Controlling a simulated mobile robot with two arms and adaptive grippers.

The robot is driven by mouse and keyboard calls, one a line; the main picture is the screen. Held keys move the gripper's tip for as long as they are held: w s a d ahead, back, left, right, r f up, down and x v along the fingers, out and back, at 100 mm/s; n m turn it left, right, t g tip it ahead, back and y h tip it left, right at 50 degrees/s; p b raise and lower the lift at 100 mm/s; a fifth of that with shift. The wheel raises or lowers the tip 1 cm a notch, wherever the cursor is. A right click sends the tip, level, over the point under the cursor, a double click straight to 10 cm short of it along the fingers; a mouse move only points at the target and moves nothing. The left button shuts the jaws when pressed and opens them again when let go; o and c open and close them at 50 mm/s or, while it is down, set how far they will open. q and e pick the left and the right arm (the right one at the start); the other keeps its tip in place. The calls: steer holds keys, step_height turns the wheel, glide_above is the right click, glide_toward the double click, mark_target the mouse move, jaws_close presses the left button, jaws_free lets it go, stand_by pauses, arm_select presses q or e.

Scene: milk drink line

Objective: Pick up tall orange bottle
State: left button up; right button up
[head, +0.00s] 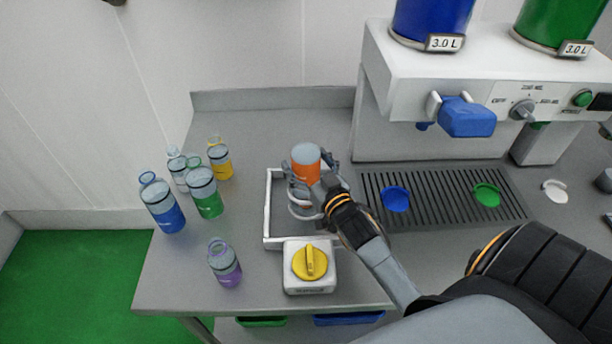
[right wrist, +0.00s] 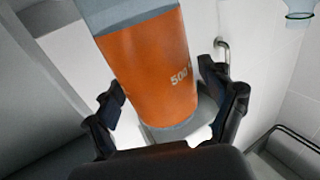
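The tall orange bottle (head: 305,170) has a grey top and stands within the white rectangular frame on the table. Its orange body with "500" print fills the middle of the right wrist view (right wrist: 152,70). My right gripper (head: 318,172) is around the bottle, with its fingers on either side. In the right wrist view the fingers (right wrist: 165,92) look open, with a narrow gap beside the bottle, clearest on the right. The bottle's lower part is partly hidden by the gripper in the head view. My left gripper is not in view.
A white frame (head: 268,205) surrounds the bottle, with a yellow knob box (head: 310,265) in front. Blue (head: 163,208), green (head: 207,195), yellow (head: 221,160) and purple (head: 225,265) bottles stand to the left. A dispenser (head: 400,75) with a drip grate (head: 440,205) stands right.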

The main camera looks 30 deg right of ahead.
steer(key=c, duration=0.8)
steer(key=shift+o, duration=0.2)
step_height(320, 180, up, 10)
steer(key=shift+w, duration=0.1)
step_height(320, 180, up, 12)
steer(key=p, duration=1)
steer(key=shift+f+p, duration=0.25)
steer(key=shift+p, duration=0.15)
